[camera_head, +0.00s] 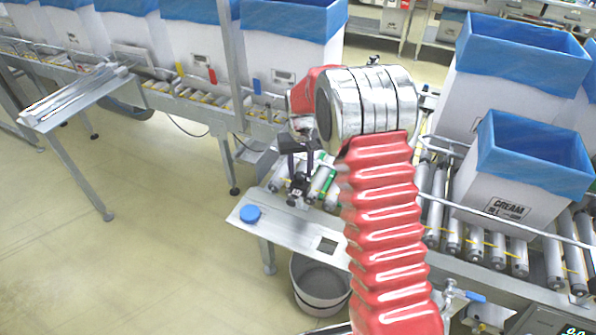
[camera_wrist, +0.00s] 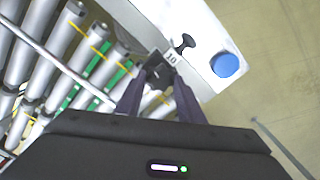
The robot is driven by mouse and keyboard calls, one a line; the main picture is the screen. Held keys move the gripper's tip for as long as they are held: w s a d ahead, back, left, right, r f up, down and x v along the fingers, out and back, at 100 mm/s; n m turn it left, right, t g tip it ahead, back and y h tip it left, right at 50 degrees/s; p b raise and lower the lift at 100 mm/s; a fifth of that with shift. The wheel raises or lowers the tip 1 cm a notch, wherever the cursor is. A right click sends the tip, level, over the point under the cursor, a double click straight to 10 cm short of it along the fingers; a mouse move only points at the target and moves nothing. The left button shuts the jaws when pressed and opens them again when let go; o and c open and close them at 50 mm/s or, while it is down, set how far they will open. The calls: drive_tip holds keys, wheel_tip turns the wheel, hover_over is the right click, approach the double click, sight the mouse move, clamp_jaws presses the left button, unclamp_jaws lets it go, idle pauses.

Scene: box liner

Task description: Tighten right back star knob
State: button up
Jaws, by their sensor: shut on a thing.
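A dark star knob (camera_wrist: 158,74) sits between my fingertips in the wrist view, beside a plate marked 10. My gripper (camera_wrist: 156,80) is shut on it, and the fingers hide part of its outline. A second, smaller black knob (camera_wrist: 184,43) stands on the metal plate just beyond the number, apart from my fingers. In the head view my gripper (camera_head: 298,177) points down at the conveyor's end, with dark knob parts below its tips. They are too small there to tell apart.
A blue round button (camera_head: 250,213) sits on the metal end plate (camera_head: 290,230), with a grey bin (camera_head: 320,283) beneath. A guide rail runs over the rollers (camera_head: 455,225). A white carton with blue liner (camera_head: 515,180) stands on them at right. Open floor lies left.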

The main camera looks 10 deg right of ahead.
drive_tip(key=m, duration=0.7)
drive_tip(key=shift+w+d+r, duration=0.1)
drive_tip(key=shift+w+r, duration=0.1)
drive_tip(key=m, duration=0.5)
drive_tip(key=shift+m, duration=1.5)
drive_tip(key=o, duration=0.8)
drive_tip(key=shift+a, duration=0.2)
drive_tip(key=shift+o, duration=1.3)
drive_tip(key=shift+s, duration=0.1)
drive_tip(key=shift+d+f, duration=0.1)
